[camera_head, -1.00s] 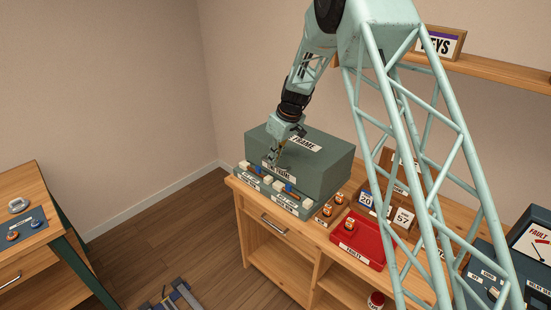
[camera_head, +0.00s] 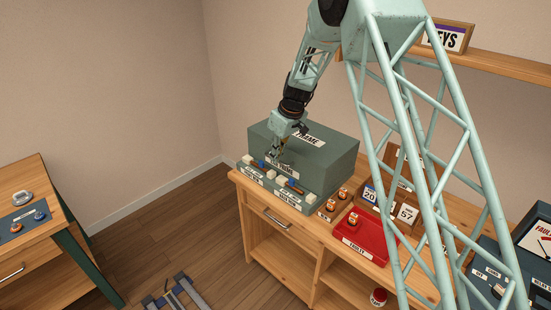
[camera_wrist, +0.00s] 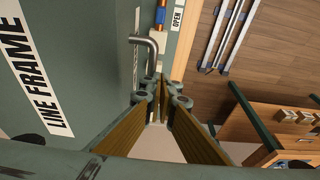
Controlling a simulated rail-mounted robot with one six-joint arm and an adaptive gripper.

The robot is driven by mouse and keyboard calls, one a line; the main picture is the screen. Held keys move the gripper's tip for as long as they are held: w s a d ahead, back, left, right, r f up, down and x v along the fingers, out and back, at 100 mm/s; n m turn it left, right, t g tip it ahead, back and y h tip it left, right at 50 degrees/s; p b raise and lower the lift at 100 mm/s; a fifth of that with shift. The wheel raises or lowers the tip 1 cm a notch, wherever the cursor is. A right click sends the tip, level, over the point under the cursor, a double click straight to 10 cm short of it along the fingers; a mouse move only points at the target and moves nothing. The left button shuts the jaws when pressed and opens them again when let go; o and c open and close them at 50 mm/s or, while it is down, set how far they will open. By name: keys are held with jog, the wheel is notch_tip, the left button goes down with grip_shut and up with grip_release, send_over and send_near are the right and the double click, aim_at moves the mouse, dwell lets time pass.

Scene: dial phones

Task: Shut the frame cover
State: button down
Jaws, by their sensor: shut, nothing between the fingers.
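The frame (camera_head: 335,160) is a large dark green box on the wooden bench, with a "FRAME" label on its top. A low ledge with coloured and white blocks (camera_head: 282,181) runs along its front. In the wrist view the green panel (camera_wrist: 95,60) reads "LINE FRAME" and carries a bent metal handle (camera_wrist: 145,42). I cannot tell how far the cover stands open. My gripper (camera_head: 274,154) is at the front upper part of the box. In the wrist view its fingers (camera_wrist: 163,88) are shut and empty, beside the handle's lower end; contact is unclear.
A red "FAULTY" tray (camera_head: 364,236) and small orange-topped parts (camera_head: 332,204) stand right of the frame. Number cards (camera_head: 407,213) stand behind them. A grey metal frame (camera_head: 175,296) lies on the floor.

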jog(key=s+r, duration=0.3)
jog(key=r, duration=1)
jog(key=shift+s+d+p, duration=0.25)
jog(key=shift+d+p, duration=0.05)
jog(key=shift+d, duration=0.1)
jog(key=s+d+r+m+b, duration=0.1)
jog(key=s+d+r+m, duration=0.1)
jog(key=s+d+r, duration=0.6)
jog(key=s+d+r+m+t+h+b, duration=0.1)
jog(key=s+d+r, duration=0.4)
jog(key=s, duration=0.5)
jog(key=s+d+r+m, duration=0.2)
jog(key=s+d+r, duration=0.3)
jog(key=s+r, duration=0.35)
jog(key=s+d+f+m+b, duration=0.1)
jog(key=s+d, duration=0.2)
jog(key=s, duration=0.8)
jog(key=s+d+f+m+h, duration=0.1)
jog(key=s+d, duration=0.3)
jog(key=s, duration=0.8)
jog(key=s+d+f+m+t+b, duration=0.1)
jog(key=s+d+m, duration=0.2)
jog(key=s, duration=0.9)
jog(key=shift+s+d+h+b, duration=0.15)
jog(key=shift+d+h+b, duration=0.2)
jog(key=shift+d, duration=0.2)
